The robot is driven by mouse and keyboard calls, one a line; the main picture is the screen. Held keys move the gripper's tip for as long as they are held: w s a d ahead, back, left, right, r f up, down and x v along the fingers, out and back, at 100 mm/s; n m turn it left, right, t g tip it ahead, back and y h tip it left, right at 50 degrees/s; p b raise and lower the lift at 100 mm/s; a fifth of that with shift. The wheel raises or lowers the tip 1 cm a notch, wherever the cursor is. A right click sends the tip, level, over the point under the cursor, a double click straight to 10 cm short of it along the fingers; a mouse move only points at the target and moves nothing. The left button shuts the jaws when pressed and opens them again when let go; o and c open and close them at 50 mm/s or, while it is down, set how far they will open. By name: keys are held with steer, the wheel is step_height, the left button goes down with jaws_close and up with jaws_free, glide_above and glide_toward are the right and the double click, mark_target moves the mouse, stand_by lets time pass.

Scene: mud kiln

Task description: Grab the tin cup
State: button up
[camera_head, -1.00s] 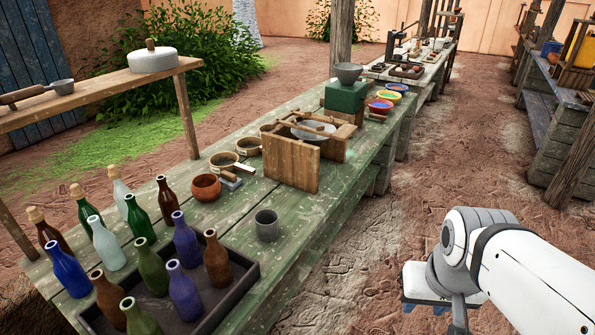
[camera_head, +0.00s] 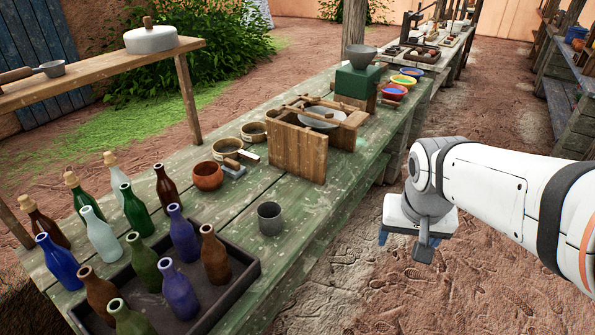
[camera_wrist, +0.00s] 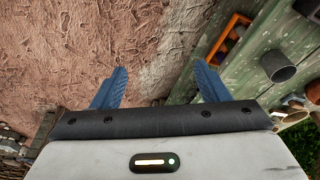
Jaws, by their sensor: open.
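The tin cup (camera_head: 270,218) is a small grey cup. It stands upright on the green plank table (camera_head: 300,207), just right of the bottle tray. In the wrist view the cup (camera_wrist: 279,67) shows at the right, with its dark opening visible. My gripper (camera_head: 405,243) hangs off the table's right side, over the dirt ground, apart from the cup. In the wrist view its two blue fingers (camera_wrist: 160,85) are spread wide with nothing between them.
A dark tray (camera_head: 247,270) with several glass bottles stands left of the cup. Behind the cup are a brown round pot (camera_head: 207,176), strainers and a wooden box frame (camera_head: 298,150). The table top right around the cup is clear.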

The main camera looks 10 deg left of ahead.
steer(key=shift+o, duration=1.4)
steer(key=w+a+f+b, duration=0.1)
steer(key=w+a+f, duration=0.1)
steer(key=w+a, duration=0.5)
steer(key=shift+w, duration=0.5)
steer(key=shift+o, duration=0.4)
steer(key=w+a+f+b, duration=0.1)
steer(key=w+a+f, duration=0.2)
steer(key=w+a, duration=0.2)
steer(key=a, duration=0.3)
steer(key=shift+w+a+f+t, duration=0.15)
steer(key=shift+w+a+t, duration=0.2)
steer(key=shift+t, duration=0.05)
steer(key=b, duration=0.2)
glide_toward(270, 214)
steer(key=shift+m+t, duration=0.4)
steer(key=shift+w+d+f+p, duration=0.15)
steer(key=shift+d+f+p, duration=0.05)
steer(key=shift+f, duration=1)
steer(key=shift+w+d+f+p, duration=0.1)
steer(key=shift+d+f+p, duration=0.1)
steer(key=shift+f, duration=1)
steer(key=shift+w+d+f+p, duration=0.15)
steer(key=shift+d+f, duration=0.05)
steer(key=shift+f, duration=1)
